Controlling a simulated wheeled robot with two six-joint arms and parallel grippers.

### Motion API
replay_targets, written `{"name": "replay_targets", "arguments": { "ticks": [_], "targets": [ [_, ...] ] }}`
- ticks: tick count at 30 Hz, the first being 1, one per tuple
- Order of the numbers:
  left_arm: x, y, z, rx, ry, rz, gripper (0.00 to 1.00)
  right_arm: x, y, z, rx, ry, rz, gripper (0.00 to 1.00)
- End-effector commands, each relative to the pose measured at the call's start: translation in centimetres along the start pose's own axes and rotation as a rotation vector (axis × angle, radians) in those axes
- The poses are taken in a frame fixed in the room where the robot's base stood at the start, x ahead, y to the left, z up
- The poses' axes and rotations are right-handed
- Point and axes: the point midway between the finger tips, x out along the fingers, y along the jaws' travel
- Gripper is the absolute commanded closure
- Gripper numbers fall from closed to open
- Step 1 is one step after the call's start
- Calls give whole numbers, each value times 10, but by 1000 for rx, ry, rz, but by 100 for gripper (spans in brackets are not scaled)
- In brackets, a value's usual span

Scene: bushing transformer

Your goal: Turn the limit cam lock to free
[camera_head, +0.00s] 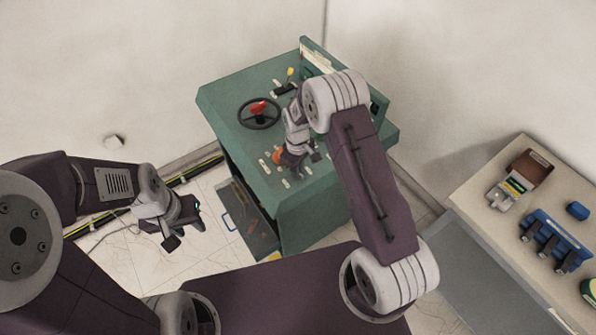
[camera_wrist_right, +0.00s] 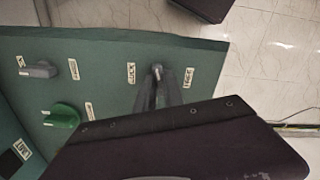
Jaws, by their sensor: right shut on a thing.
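The limit cam lock is a small grey knob (camera_wrist_right: 157,72) on the green console top, between a label that looks like LOCK (camera_wrist_right: 131,73) on its left and one that looks like FREE (camera_wrist_right: 188,77) on its right. In the right wrist view my right gripper (camera_wrist_right: 158,92) is shut on the knob. The knob's tip points up in that view, between the labels; the gripper hides its lower part. In the head view my right gripper (camera_head: 297,168) is down at the console (camera_head: 235,95) top. My left gripper (camera_head: 184,222) is open and empty, away from the console.
Near the knob are a green knob (camera_wrist_right: 62,116) and another grey knob (camera_wrist_right: 40,70). A black handwheel (camera_head: 259,113) stands farther back on the console. A side bench (camera_head: 480,215) at the right bears a blue part (camera_head: 556,240) and other items. Floor is open around my left gripper.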

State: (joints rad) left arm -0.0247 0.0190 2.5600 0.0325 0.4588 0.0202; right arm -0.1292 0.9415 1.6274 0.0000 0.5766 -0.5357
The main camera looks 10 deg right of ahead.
Motion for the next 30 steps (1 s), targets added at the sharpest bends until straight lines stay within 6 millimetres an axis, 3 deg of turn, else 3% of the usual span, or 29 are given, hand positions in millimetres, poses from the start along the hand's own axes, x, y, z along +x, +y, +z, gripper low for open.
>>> {"name": "replay_targets", "arguments": {
  "ticks": [12,30],
  "targets": [
    [6,0,1,0,0,0,64,-4,3,-5,257,18,7,100],
    [7,0,1,0,0,0,64,-5,4,-6,334,19,7,100]
  ]
}}
